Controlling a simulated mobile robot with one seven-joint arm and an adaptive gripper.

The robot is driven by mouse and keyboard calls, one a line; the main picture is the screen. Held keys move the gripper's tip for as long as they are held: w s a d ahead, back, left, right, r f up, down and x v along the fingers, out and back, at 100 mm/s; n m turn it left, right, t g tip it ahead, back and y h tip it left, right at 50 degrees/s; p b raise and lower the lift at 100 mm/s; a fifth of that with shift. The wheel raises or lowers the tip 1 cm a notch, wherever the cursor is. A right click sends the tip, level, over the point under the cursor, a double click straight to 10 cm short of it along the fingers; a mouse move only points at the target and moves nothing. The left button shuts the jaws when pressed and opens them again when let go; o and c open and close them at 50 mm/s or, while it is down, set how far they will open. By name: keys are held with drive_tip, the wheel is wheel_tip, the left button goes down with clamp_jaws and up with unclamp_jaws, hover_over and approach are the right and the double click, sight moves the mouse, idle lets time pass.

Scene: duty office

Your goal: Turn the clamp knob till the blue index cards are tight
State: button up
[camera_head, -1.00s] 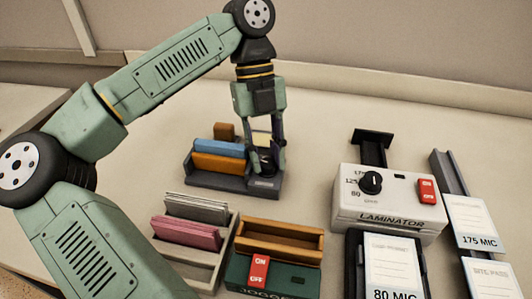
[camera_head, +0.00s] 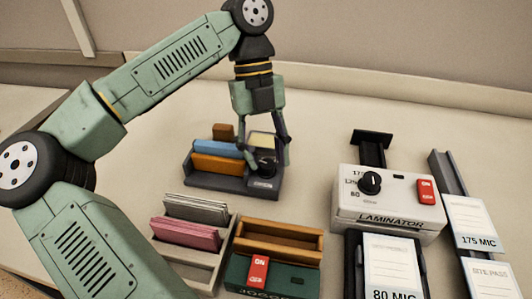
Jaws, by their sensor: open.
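The blue index cards (camera_head: 216,148) stand as a block in the dark clamp tray (camera_head: 215,183), just behind an orange block (camera_head: 217,164). The black clamp knob (camera_head: 265,166) sits at the right end of this tray, above a small pale label. My gripper (camera_head: 264,160) points down over the knob, one finger on each side of it. The fingers are spread and the jaws are open. I cannot tell whether a finger touches the knob. I cannot see whether the blue cards are tight.
A white laminator (camera_head: 388,200) with its own dial and red switch stands at right. A card rack (camera_head: 188,230) with grey and pink cards and a wooden tray (camera_head: 279,238) on a green box are in front.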

drive_tip(key=d+v, duration=0.1)
drive_tip(key=v, duration=0.6)
drive_tip(key=shift+a+r, duration=0.25)
drive_tip(key=shift+a, duration=0.25)
drive_tip(key=shift+w, duration=0.1)
drive_tip(key=shift+d, duration=0.1)
